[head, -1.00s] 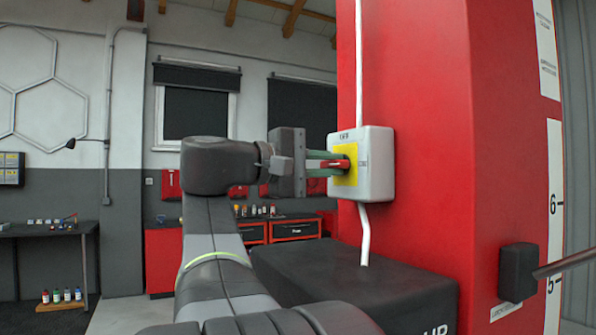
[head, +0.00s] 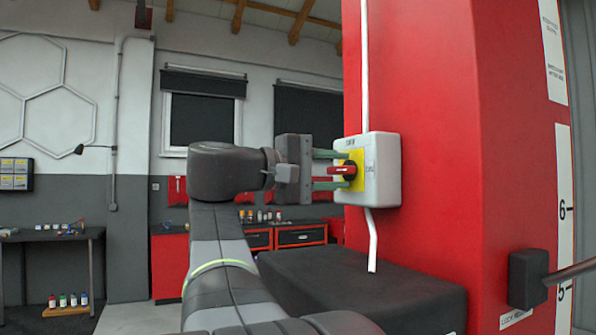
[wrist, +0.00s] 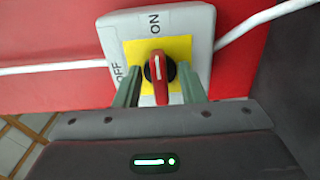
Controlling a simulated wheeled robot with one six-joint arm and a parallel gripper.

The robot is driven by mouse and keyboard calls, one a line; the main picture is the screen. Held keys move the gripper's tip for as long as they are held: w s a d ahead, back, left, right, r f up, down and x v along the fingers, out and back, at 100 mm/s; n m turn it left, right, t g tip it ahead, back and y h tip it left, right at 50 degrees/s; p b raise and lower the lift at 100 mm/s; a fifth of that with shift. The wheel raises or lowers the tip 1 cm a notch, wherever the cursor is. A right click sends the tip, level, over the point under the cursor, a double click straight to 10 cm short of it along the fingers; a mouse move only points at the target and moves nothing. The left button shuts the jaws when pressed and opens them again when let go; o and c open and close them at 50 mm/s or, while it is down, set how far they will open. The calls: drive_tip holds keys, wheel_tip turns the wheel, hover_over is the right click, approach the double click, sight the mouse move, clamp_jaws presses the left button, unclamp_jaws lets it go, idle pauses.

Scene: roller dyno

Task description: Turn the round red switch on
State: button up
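The round red switch (head: 342,170) sits on a yellow plate on a light grey box (head: 385,170) fixed to the red column. In the wrist view the red switch handle (wrist: 160,88) stands upright in the picture, and its white mark points up to the ON label (wrist: 154,22). The OFF label (wrist: 121,76) is at the left of the plate. My gripper (head: 343,169) is open, with its green fingers on either side of the handle. In the wrist view gaps show between the handle and both fingers.
A red column (head: 425,100) carries the box. White conduit (head: 372,240) runs above and below it. A black cabinet (head: 370,285) stands under the box. A dark bracket with a bar (head: 528,278) sticks out at the right. Workbenches stand far behind.

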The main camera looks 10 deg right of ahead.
drive_tip(key=v, duration=1.3)
drive_tip(key=shift+a+b, duration=0.35)
drive_tip(key=shift+b, duration=0.1)
drive_tip(key=p+x, duration=0.1)
drive_tip(key=x, duration=1.2)
drive_tip(key=shift+d, duration=0.45)
drive_tip(key=shift+a, duration=0.15)
